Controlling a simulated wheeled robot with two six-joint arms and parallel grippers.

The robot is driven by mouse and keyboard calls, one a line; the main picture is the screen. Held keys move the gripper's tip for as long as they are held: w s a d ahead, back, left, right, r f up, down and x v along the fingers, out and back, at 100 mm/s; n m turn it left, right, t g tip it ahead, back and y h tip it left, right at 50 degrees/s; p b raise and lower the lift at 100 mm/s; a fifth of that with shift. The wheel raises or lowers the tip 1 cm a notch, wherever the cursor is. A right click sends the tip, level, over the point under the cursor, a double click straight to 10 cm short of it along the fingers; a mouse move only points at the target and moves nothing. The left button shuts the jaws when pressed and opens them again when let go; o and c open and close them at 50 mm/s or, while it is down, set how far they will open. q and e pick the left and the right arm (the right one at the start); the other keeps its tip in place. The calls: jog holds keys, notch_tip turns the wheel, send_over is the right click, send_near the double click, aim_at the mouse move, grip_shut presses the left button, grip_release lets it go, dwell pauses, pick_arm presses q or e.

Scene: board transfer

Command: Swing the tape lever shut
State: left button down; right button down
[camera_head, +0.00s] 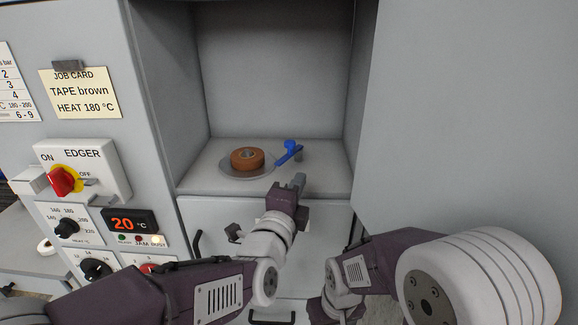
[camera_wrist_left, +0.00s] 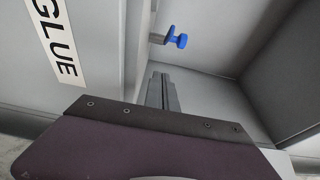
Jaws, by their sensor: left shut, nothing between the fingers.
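The blue tape lever (camera_head: 289,150) stands on the floor of the open cabinet bay, just right of the tape roll. It slants, with its rounded end up and to the right; I cannot tell how far it is swung. Its blue knob (camera_wrist_left: 180,40) shows in the left wrist view on a grey bracket. The brown tape roll (camera_head: 247,159) lies on a round grey plate (camera_head: 231,171). My left gripper (camera_head: 299,182) is shut and empty at the bay's front edge, short of the lever and apart from it. Its closed fingers (camera_wrist_left: 161,92) point toward the knob. My right gripper is hidden.
Grey walls enclose the bay on both sides, and a large grey panel (camera_head: 470,120) stands at the right. The control panel with the red EDGER switch (camera_head: 66,180) is at the left. The bay is clear above the roll and lever.

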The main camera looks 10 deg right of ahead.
aim_at(289, 181)
pick_arm(q)
jog(key=x, duration=0.3)
jog(key=shift+r+p, duration=0.25)
jog(key=shift+p, duration=0.15)
jog(key=w, duration=0.1)
jog(key=w+a, duration=0.1)
jog(key=w, duration=0.1)
jog(key=shift+w+a+f, duration=0.2)
jog(key=shift+w, duration=0.05)
jog(key=shift+w+a+p, duration=0.2)
jog(key=shift+a+p, duration=0.1)
jog(key=shift+s+a, duration=0.1)
jog(key=shift+a, duration=0.1)
jog(key=shift+d, duration=0.15)
